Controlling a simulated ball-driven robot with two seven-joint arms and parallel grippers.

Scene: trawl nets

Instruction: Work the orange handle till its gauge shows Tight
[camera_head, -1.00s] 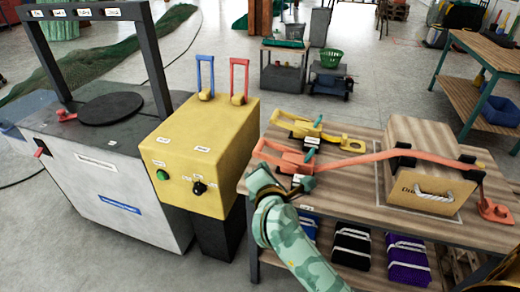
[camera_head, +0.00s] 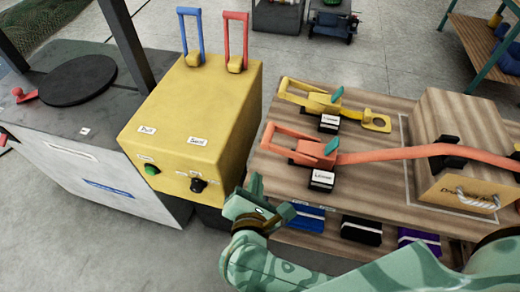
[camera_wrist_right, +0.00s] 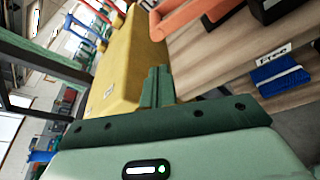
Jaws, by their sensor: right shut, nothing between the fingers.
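The orange handle (camera_head: 292,132) is a looped lever on an orange ratchet with a teal tab, lying at the left end of the wooden table. Its gauge (camera_head: 321,180) in front of it appears to read Loose. An orange strap (camera_head: 425,154) runs from it over a wooden crate (camera_head: 462,185). My right gripper (camera_head: 256,190) is shut and empty, just left of the table's front corner, apart from the handle. In the right wrist view, its closed fingers (camera_wrist_right: 156,86) point toward the yellow box, with part of the orange ratchet (camera_wrist_right: 182,16) above. My left gripper is not in view.
A yellow ratchet (camera_head: 322,101) with its own gauge (camera_head: 330,123) lies behind the orange one. A yellow box (camera_head: 190,115) with blue and red levers stands left of the table. Folded straps (camera_head: 361,232) lie on the shelf below.

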